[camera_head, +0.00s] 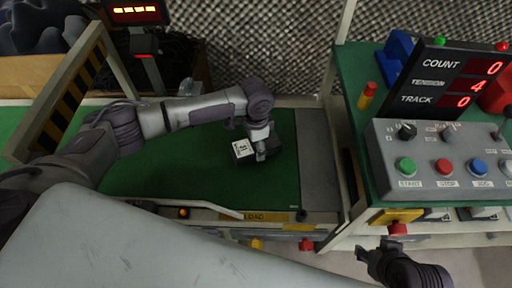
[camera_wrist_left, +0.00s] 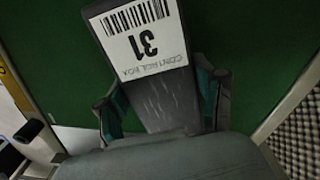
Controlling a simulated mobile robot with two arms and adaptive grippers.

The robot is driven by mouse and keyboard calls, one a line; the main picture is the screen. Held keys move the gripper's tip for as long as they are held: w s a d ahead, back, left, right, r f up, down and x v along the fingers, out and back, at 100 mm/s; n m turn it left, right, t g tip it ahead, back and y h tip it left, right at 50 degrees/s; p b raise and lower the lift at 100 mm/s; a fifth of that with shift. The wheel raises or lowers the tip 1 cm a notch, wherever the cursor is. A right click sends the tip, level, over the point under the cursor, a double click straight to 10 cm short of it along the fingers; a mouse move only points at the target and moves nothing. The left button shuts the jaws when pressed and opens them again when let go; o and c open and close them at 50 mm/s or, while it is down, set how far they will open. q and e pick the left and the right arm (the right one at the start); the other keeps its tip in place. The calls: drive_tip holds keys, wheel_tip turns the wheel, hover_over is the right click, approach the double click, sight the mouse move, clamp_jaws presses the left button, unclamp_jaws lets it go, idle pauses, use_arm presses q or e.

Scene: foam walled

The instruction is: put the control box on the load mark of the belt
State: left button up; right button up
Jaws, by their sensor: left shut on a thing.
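The control box is dark with a white label (camera_head: 242,149) and lies over the green belt (camera_head: 190,170) in the head view. In the left wrist view the control box (camera_wrist_left: 165,92) shows a barcode, the number 31 and "CONTROL BOX". My left gripper (camera_head: 262,148) is shut on it, with a finger on each side. I cannot tell whether the box touches the belt. The yellow load mark (camera_head: 258,216) reads "LOAD" on the belt's near edge, nearer than the box. My right gripper (camera_head: 377,258) is at the lower right, away from the box; its jaws are unclear.
A grey control panel (camera_head: 440,158) with several buttons and a count display (camera_head: 450,82) stands on the green table at right. A yellow-and-black striped gate (camera_head: 68,100) spans the belt at left. The belt around the box is clear.

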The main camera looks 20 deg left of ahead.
use_arm(q)
drive_tip(key=shift+f, duration=0.25)
use_arm(e)
drive_tip(key=shift+w+a+r, duration=0.15)
drive_tip(key=shift+w, duration=0.3)
use_arm(q)
drive_tip(key=o, duration=1.4)
use_arm(e)
drive_tip(key=shift+s, duration=0.1)
